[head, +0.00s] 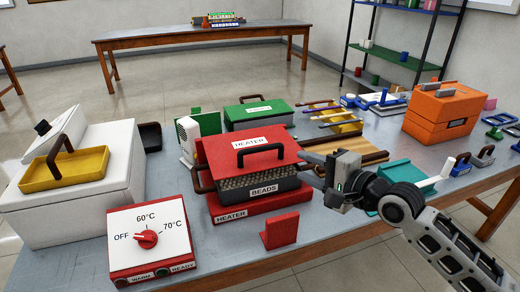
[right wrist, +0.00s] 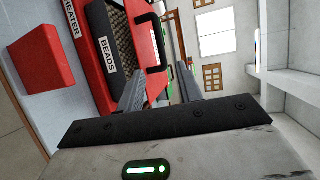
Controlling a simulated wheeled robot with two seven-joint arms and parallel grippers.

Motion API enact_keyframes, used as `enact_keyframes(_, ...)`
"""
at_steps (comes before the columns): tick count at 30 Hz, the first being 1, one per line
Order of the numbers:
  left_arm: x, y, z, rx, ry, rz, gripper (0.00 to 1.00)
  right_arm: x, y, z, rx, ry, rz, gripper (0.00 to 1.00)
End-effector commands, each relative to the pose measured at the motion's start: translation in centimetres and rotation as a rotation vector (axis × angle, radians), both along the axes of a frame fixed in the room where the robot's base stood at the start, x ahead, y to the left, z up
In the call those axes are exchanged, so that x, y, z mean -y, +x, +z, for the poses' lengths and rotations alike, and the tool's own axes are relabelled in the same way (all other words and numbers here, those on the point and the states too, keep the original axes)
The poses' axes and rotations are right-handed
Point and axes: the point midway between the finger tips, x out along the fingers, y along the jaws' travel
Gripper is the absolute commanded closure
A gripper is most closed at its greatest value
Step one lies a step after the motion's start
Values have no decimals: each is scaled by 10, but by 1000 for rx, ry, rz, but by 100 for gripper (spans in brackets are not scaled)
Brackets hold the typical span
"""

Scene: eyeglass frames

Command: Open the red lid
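The red lid (head: 222,151) is on the heater in the middle of the table, with a black handle (head: 260,150) and a HEATER label on it. Grey beads (head: 262,182) show below its front edge, above the BEADS label, so the lid looks tilted up. The red heater base (head: 260,205) is underneath. My right gripper (head: 312,170) is open and empty at the heater's right side, close to the lid's right front corner. In the right wrist view, its fingers (right wrist: 160,88) are apart, near the black handle (right wrist: 152,40). My left gripper is not in view.
A red control box (head: 150,240) with a dial stands front left. A small red block (head: 280,231) stands in front of the heater. A white box with a yellow lid (head: 65,168) is at left. Green (head: 258,112) and orange (head: 440,115) boxes stand behind and right.

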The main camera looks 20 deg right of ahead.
Motion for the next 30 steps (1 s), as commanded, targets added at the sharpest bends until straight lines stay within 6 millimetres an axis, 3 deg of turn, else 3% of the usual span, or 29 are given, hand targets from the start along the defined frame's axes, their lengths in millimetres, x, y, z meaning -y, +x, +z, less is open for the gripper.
enact_keyframes(21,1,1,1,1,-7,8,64,-56,120,-24,1,1,1,64)
enact_keyframes(30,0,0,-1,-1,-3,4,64,-65,138,-28,-1,0,1,64)
